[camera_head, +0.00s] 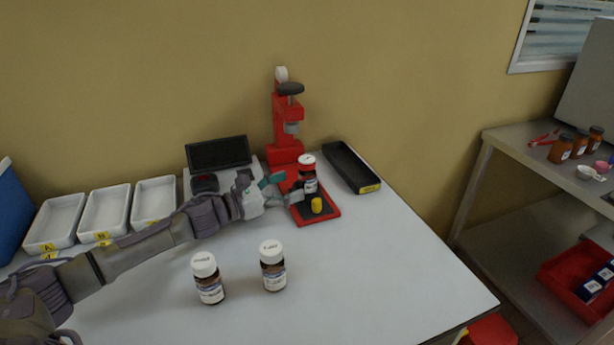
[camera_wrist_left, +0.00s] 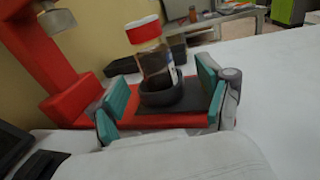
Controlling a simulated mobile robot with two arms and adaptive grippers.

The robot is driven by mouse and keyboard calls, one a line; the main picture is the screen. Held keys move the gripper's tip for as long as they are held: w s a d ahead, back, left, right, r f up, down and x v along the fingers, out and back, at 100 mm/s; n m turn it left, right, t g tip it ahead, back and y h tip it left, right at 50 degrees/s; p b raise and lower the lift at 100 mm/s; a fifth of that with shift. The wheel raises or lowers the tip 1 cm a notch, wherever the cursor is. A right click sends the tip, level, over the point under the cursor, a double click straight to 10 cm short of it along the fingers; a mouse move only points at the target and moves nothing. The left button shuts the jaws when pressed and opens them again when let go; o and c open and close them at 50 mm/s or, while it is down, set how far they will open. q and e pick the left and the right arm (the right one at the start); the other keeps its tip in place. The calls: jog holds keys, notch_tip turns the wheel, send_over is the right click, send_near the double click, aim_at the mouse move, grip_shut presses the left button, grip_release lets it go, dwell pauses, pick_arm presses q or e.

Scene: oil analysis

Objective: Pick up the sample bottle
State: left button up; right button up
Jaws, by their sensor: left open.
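A sample bottle (camera_head: 308,181) of brown glass with a red cap and a pale label stands upright on the base of the red press (camera_head: 285,150). In the left wrist view the bottle (camera_wrist_left: 155,65) sits in a dark round holder (camera_wrist_left: 162,93). My left gripper (camera_head: 282,188) reaches in from the left at the press base. Its teal fingers are apart in the left wrist view (camera_wrist_left: 160,98), one on each side of the holder, with the bottle between them and a gap showing. Two white-capped brown bottles (camera_head: 207,279) (camera_head: 272,266) stand on the front of the table. My right gripper is not seen.
A black tray (camera_head: 351,167) lies right of the press. A dark-screened device (camera_head: 218,152) and white trays (camera_head: 104,214) stand left. The table's right front is clear. A metal side bench (camera_head: 510,153) is at right.

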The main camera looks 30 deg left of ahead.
aim_at(299, 181)
pick_arm(q)
jog(key=shift+w+d, duration=0.2)
jog(key=shift+w, duration=0.2)
jog(key=shift+w+d+r+p, duration=0.1)
jog(key=shift+w+r+p, duration=0.05)
jog(key=shift+w+p, duration=0.2)
jog(key=x, duration=0.1)
jog(key=p+x, duration=0.1)
jog(key=x, duration=0.1)
jog(key=shift+w, duration=0.35)
jog(key=shift+w+d+f, duration=0.15)
jog(key=shift+w+f, duration=0.05)
jog(key=shift+w, duration=0.15)
jog(key=shift+c, duration=1.2)
jog(key=c, duration=1.1)
